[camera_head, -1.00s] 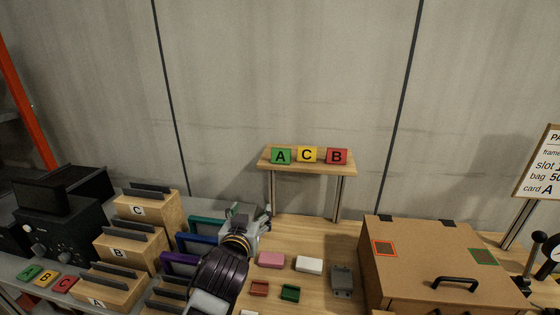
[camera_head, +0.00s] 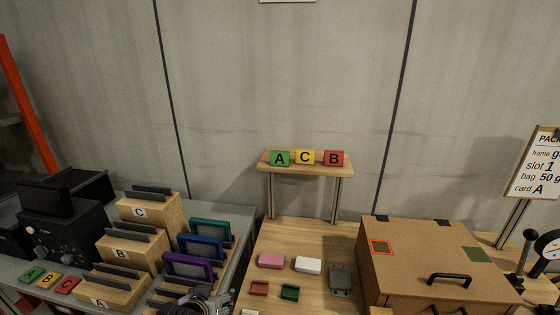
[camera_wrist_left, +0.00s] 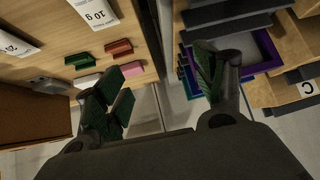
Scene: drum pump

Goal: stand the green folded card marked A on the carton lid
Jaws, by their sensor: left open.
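The green folded card marked A (camera_head: 280,158) stands on the small raised wooden shelf (camera_head: 305,169), at the left end of a row with a yellow C card (camera_head: 305,157) and a red B card (camera_head: 333,158). The carton (camera_head: 430,265) has its lid shut, with a red-outlined square (camera_head: 381,248) and a green square (camera_head: 479,255) on top. My left gripper (camera_wrist_left: 165,90) is open and empty in the left wrist view. In the head view only part of it (camera_head: 205,302) shows at the bottom edge. My right gripper is not in view.
Framed panels (camera_head: 186,266) stand in wooden racks at left. Pink (camera_head: 271,260) and white (camera_head: 308,265) blocks, small red and green pieces and a grey item (camera_head: 340,280) lie on the table left of the carton. A lid handle (camera_head: 450,279) sticks up.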

